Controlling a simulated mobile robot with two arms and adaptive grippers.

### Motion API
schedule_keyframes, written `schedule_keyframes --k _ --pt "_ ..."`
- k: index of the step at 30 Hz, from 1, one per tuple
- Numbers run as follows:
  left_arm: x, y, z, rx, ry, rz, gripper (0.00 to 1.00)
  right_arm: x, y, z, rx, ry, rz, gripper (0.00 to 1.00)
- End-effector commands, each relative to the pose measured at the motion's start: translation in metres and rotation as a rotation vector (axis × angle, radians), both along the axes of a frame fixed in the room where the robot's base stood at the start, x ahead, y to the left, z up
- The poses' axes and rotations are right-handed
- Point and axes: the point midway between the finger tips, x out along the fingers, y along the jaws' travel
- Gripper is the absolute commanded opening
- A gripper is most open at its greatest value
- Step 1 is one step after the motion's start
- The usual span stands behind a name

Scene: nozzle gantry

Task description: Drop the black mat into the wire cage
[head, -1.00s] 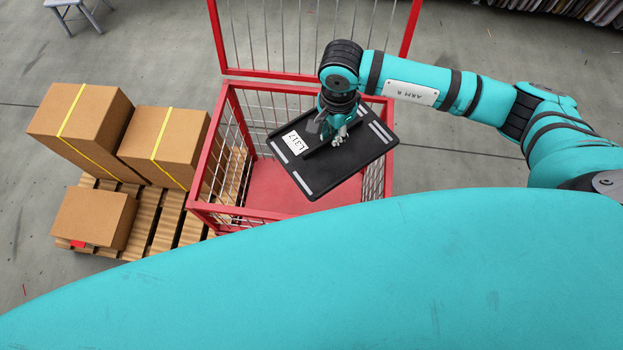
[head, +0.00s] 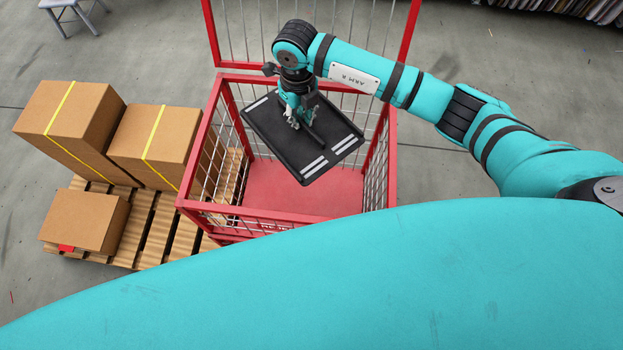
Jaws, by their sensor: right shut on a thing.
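The black mat (head: 283,149) is a flat dark panel with light strips near its edges. It hangs tilted over the opening of the red wire cage (head: 382,180). My right gripper (head: 303,120) is shut on a raised part at the middle of the mat. The mat's near corner shows against the cage's red floor (head: 300,191); its exact height over the floor is hard to tell. My left gripper is not in view.
The cage's raised red gate (head: 212,35) stands at its far side. Cardboard boxes (head: 60,125) with yellow straps sit on a wooden pallet (head: 150,225) left of the cage. A grey stool (head: 72,10) is at the far left.

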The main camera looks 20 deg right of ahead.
Motion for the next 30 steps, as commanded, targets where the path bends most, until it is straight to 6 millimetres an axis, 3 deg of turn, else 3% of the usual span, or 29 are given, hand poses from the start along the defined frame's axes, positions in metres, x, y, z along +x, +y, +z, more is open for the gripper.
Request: schedule_keyframes --k 12,23,24,30 --pt "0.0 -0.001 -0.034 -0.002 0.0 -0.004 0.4 0.0 0.0 -0.048 0.002 -0.001 0.002 0.0" --pt "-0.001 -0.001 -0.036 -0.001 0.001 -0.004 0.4 0.0 0.0 -0.052 0.001 -0.002 0.003 0.0" --pt "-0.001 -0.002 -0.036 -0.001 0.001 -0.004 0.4 0.0 0.0 -0.052 0.001 -0.002 0.003 0.13" --pt "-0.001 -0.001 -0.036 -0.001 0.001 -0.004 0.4 0.0 0.0 -0.052 0.001 -0.002 0.003 0.37"
